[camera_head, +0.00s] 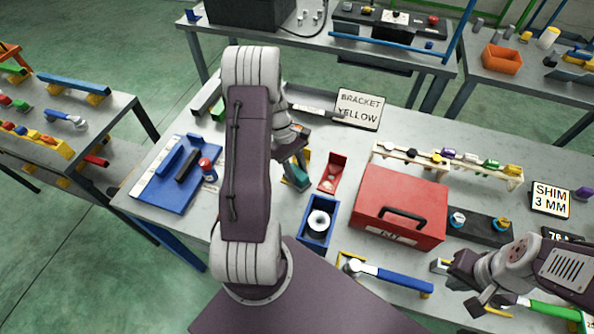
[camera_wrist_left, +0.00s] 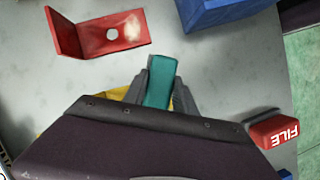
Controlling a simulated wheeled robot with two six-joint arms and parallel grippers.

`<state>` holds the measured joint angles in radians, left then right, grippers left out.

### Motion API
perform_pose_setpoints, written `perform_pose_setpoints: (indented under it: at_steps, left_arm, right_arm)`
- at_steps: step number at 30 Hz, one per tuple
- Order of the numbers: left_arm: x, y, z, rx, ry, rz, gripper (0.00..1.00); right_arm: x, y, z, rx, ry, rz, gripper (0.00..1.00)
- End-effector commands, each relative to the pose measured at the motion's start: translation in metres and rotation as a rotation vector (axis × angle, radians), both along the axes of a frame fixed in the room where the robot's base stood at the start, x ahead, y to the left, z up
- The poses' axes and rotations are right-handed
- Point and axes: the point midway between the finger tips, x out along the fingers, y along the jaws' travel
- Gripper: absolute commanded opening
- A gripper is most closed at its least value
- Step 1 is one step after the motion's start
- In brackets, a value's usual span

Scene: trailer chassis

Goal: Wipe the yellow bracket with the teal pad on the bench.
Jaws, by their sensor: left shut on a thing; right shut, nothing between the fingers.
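My left gripper (camera_head: 296,172) is shut on the teal pad (camera_wrist_left: 160,84), which stands up between its fingers above the bench. The pad also shows in the head view (camera_head: 298,178). Yellow parts, likely the yellow bracket (camera_wrist_left: 117,93), show just behind the left gripper in the wrist view. Most of the bracket is hidden by the gripper, and I cannot tell whether the pad touches it. A sign on the bench reads "BRACKET YELLOW" (camera_head: 359,108). My right gripper (camera_head: 478,300) is shut and empty at the lower right.
A red bracket (camera_head: 332,172) with a pale smudge stands beside the pad. A blue bin (camera_head: 318,222), a red toolbox (camera_head: 400,208) and a blue tray (camera_head: 165,193) are close by. A red block marked FILE (camera_wrist_left: 275,130) lies right in the wrist view.

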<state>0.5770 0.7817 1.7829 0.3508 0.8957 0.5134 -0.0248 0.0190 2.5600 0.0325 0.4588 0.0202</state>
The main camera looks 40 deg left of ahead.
Motion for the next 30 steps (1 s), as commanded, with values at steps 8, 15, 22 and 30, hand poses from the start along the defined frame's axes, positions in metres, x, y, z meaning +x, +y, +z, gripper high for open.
perform_pose_setpoints:
  at_steps: [8, 15, 22, 30]
  left_arm:
    - [-0.002, 0.013, 0.003, 0.001, -0.001, 0.003, 0.00]
    - [-0.008, 0.038, 0.004, 0.001, -0.002, 0.002, 0.00]
    - [-0.009, 0.039, 0.000, -0.001, 0.000, 0.000, 0.00]
    - [-0.006, 0.027, 0.001, 0.000, 0.000, -0.003, 0.00]
  right_arm:
    - [0.000, 0.000, 0.006, 0.000, 0.000, 0.000, 0.00]
    - [0.000, 0.000, 0.013, 0.000, 0.000, 0.000, 0.00]
    - [0.000, 0.000, 0.015, 0.000, 0.000, 0.000, 0.00]
    - [0.000, 0.000, 0.018, 0.000, 0.000, 0.000, 0.00]
